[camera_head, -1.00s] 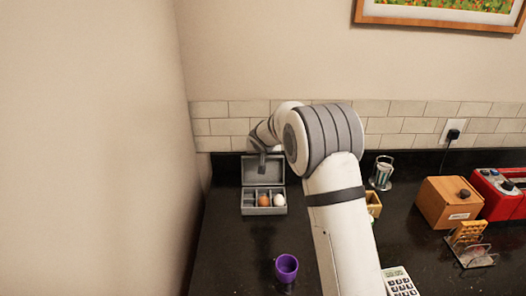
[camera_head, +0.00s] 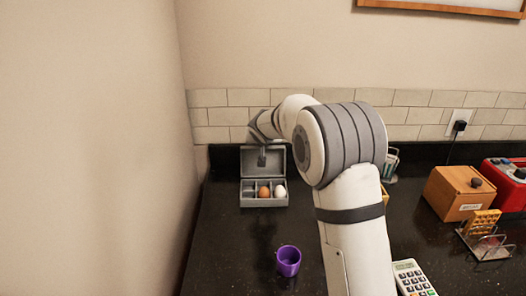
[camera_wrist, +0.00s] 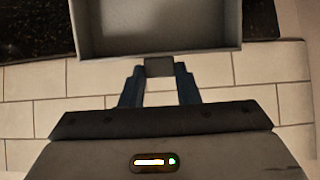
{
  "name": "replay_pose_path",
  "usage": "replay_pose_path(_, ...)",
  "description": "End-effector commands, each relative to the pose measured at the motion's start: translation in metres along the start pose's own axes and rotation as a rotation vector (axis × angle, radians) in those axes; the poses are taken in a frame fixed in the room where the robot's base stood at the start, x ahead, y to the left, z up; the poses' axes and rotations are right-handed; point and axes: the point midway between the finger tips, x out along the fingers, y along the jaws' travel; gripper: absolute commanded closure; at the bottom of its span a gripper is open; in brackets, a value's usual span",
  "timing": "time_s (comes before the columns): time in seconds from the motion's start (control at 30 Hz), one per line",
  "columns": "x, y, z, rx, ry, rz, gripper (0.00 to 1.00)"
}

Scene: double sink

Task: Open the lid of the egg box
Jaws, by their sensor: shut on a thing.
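The grey egg box (camera_head: 250,203) stands on the dark counter near the left wall, with its lid (camera_head: 276,162) raised up at the back. A brown egg (camera_head: 264,192) and a white egg (camera_head: 280,192) sit in its compartments; the left part looks empty. My gripper (camera_head: 262,156) is at the upper edge of the raised lid. In the wrist view, my gripper (camera_wrist: 160,72) is shut on a small dark tab (camera_wrist: 159,67) at the edge of the lid (camera_wrist: 160,45).
A purple cup (camera_head: 288,261) stands in front of the box. A calculator (camera_head: 413,277), a wire rack with toast (camera_head: 484,236), a wooden box (camera_head: 458,194) and a red appliance (camera_head: 508,180) are to the right. The tiled wall (camera_head: 225,117) is close behind the lid.

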Motion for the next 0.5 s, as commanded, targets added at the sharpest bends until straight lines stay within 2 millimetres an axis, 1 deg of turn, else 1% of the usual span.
replay_pose_path(0.03,0.002,-0.001,0.004,0.000,0.016,-0.003,1.00)
replay_pose_path(0.13,-0.002,-0.001,0.005,0.000,0.031,-0.003,1.00)
replay_pose_path(0.4,-0.018,-0.001,0.010,0.002,0.040,-0.002,1.00)
replay_pose_path(0.5,-0.020,-0.001,0.011,0.001,0.037,-0.001,1.00)
